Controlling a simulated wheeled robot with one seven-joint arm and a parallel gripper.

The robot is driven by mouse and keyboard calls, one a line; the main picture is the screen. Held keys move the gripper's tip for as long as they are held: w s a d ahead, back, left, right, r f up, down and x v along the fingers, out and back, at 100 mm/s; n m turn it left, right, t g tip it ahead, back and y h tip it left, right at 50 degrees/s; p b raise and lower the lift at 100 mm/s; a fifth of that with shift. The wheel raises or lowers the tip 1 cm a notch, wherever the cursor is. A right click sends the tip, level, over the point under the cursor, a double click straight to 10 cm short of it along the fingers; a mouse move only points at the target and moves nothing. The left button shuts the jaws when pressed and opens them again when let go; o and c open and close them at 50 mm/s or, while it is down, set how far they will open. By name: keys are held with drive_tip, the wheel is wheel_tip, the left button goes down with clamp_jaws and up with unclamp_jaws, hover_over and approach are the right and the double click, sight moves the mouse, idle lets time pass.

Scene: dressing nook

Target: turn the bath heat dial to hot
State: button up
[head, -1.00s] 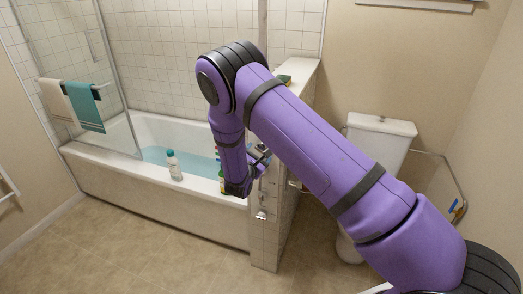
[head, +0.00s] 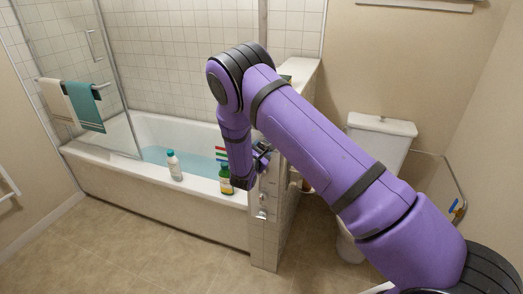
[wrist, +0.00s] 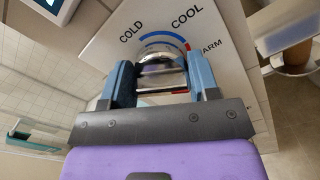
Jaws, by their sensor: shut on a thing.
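The bath heat dial (wrist: 160,55) is a shiny metal knob on a pale plate (wrist: 225,75) in the wrist view. The plate reads COLD, COOL and, partly cut by my gripper's finger, WARM, along a blue arc that turns red near WARM. A HOT label is not visible. My gripper (wrist: 162,76) has its two blue fingers on either side of the knob and is shut on it. Which mark the knob points to cannot be told. In the head view my gripper (head: 262,158) is at the tiled end wall of the tub, and the dial is hidden there.
The bathtub (head: 110,170) holds water. A toilet (head: 380,140) stands right of the tiled wall (head: 268,235). The floor in front is clear.

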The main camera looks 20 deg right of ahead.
drive_tip(key=shift+m, duration=0.3)
drive_tip(key=m, duration=0.5)
drive_tip(key=shift+s+f+m, duration=0.1)
drive_tip(key=shift+f+m, duration=0.05)
drive_tip(key=shift+m, duration=0.15)
drive_tip(key=m, duration=0.5)
drive_tip(key=shift+f+m, duration=0.1)
drive_tip(key=shift+m, duration=0.2)
drive_tip(key=o, duration=0.9)
drive_tip(key=v, duration=1)
drive_tip(key=shift+s+a, duration=0.2)
drive_tip(key=shift+s, duration=0.15)
